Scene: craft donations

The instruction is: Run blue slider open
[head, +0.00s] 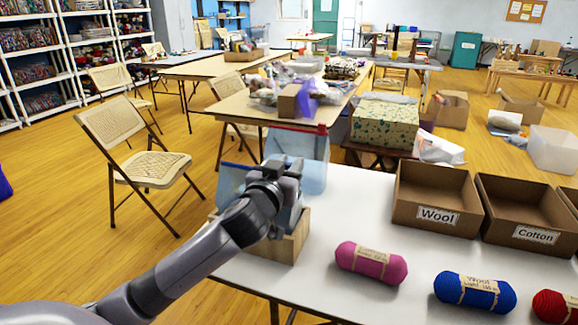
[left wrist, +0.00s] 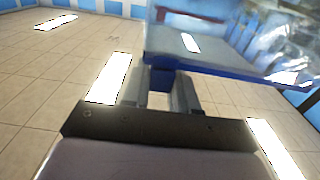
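A clear pouch with a blue zip edge (head: 236,172) stands in a small wooden box (head: 272,248) on the white table. Behind it stands a clear bluish pouch (head: 300,150) with a red top edge and a red slider (head: 322,129). My left gripper (head: 284,178) is at the blue-edged pouch and hides much of it in the head view. In the left wrist view, the dark blue slider (left wrist: 162,80) sits between my left fingers (left wrist: 161,92), which appear closed on it. The blue zip edge (left wrist: 215,66) runs across above the fingers. My right gripper is out of view.
Cardboard boxes labelled Wool (head: 437,217) and Cotton (head: 536,236) stand to the right. Pink yarn (head: 371,263), blue yarn (head: 475,291) and red yarn (head: 555,306) lie in front. A folding chair (head: 150,168) stands left of the table.

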